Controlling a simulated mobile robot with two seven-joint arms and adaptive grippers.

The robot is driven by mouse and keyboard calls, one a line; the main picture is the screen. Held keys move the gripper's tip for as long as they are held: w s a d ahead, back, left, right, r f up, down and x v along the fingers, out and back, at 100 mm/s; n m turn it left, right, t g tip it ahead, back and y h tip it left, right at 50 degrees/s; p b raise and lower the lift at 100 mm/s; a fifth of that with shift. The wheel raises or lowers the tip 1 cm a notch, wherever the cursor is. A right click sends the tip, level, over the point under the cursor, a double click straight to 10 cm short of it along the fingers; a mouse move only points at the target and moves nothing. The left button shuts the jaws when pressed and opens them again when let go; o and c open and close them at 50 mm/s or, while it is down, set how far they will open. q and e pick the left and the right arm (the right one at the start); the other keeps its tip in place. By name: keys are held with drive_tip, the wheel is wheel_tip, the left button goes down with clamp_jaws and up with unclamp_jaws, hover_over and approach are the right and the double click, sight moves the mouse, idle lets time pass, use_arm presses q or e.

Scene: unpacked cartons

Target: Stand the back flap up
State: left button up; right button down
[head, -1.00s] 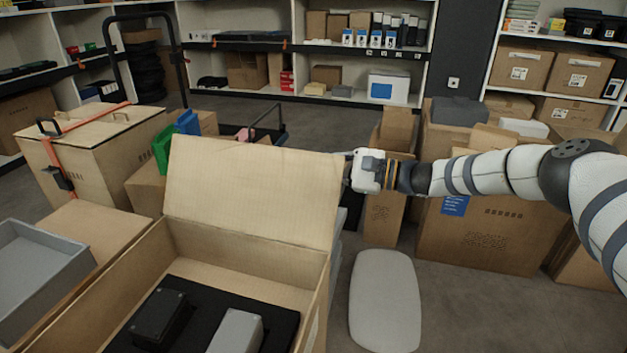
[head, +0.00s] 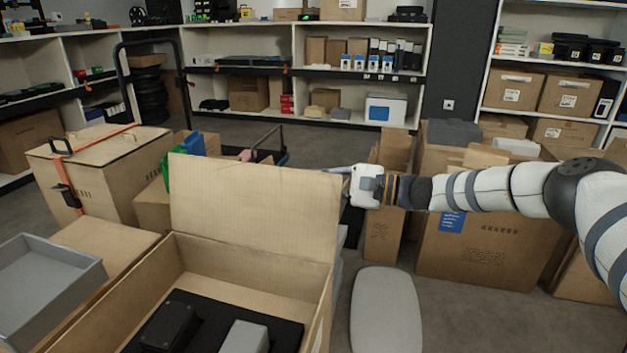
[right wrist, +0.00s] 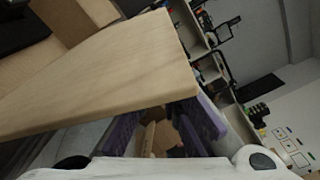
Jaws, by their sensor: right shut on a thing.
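The back flap (head: 255,205) is a tan cardboard panel. It rises from the far edge of the open carton (head: 210,278) and stands roughly upright. My right gripper (head: 338,171) is at the flap's upper right corner, shut on its edge. In the right wrist view the flap (right wrist: 110,75) spans the picture in front of the gripper (right wrist: 165,125), whose purple-grey fingers are partly hidden behind it. The carton holds a black insert with a dark block (head: 168,327) and a grey block (head: 245,338). My left gripper is out of view.
A grey tray (head: 45,275) sits on a carton at the left. A strapped wooden case (head: 105,175) and green and blue items stand behind. Tall cartons (head: 480,245) stand under and behind my right arm. A pale rounded pad (head: 386,310) lies right of the open carton.

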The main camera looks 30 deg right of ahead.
drive_tip(key=shift+w+d+r, duration=0.1)
drive_tip(key=shift+d+r, duration=0.05)
drive_tip(key=shift+r, duration=0.25)
drive_tip(key=c, duration=1.8)
unclamp_jaws()
drive_tip(key=shift+r, duration=0.1)
drive_tip(key=shift+o, duration=0.2)
drive_tip(key=shift+f, duration=0.2)
drive_tip(key=v, duration=1.2)
